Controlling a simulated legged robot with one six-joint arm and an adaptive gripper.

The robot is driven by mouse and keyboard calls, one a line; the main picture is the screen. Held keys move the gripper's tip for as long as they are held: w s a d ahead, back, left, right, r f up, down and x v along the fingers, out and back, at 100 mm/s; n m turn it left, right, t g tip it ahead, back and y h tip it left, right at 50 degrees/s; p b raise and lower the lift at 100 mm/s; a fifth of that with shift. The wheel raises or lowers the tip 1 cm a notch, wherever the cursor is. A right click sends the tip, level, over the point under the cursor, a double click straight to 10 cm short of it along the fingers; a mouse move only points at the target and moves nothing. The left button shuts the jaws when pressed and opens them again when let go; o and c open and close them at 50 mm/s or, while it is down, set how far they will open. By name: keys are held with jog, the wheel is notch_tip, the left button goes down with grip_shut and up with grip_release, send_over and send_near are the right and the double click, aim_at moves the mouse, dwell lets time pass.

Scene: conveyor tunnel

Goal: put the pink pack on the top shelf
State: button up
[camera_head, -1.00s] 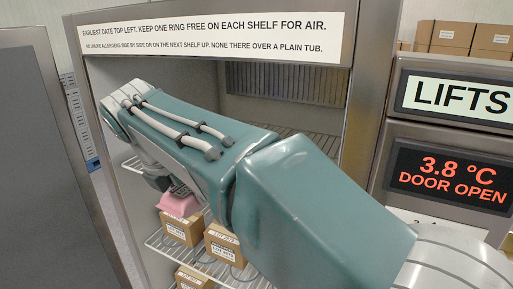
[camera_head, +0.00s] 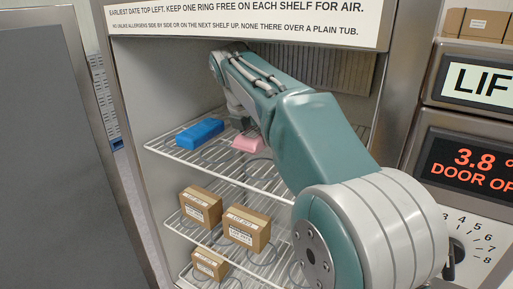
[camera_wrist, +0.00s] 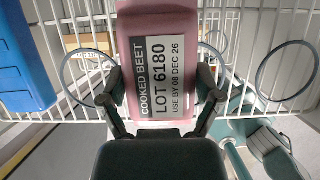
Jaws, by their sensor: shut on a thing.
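The pink pack (camera_head: 246,144) is at the top wire shelf (camera_head: 265,178), right of a blue pack (camera_head: 200,133). In the wrist view the pink pack (camera_wrist: 180,25) carries a label reading COOKED BEET, LOT 6180, USE BY 08 DEC 26. My gripper (camera_wrist: 160,88) is shut on it, one dark finger on each side. The pack lies close to the shelf wires; I cannot tell whether it rests on them. In the head view my arm hides part of the shelf behind and right of it.
The blue pack (camera_wrist: 22,65) is left of the pink pack with a gap between. Rings (camera_wrist: 287,70) show at the shelf on both sides. Cardboard boxes (camera_head: 246,228) stand on lower shelves. The cabinet door (camera_head: 60,150) is open at left. A sign (camera_head: 240,18) spans the top.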

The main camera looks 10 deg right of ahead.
jog(key=shift+w+d, duration=0.15)
jog(key=shift+w, duration=0.15)
jog(key=shift+f, duration=0.25)
jog(key=shift+d+f, duration=0.15)
jog(key=shift+f, duration=0.6)
jog(key=shift+d+f, duration=0.1)
jog(key=shift+f, duration=0.6)
jog(key=o, duration=1.1)
jog(key=shift+f, duration=0.1)
jog(key=shift+a, duration=0.15)
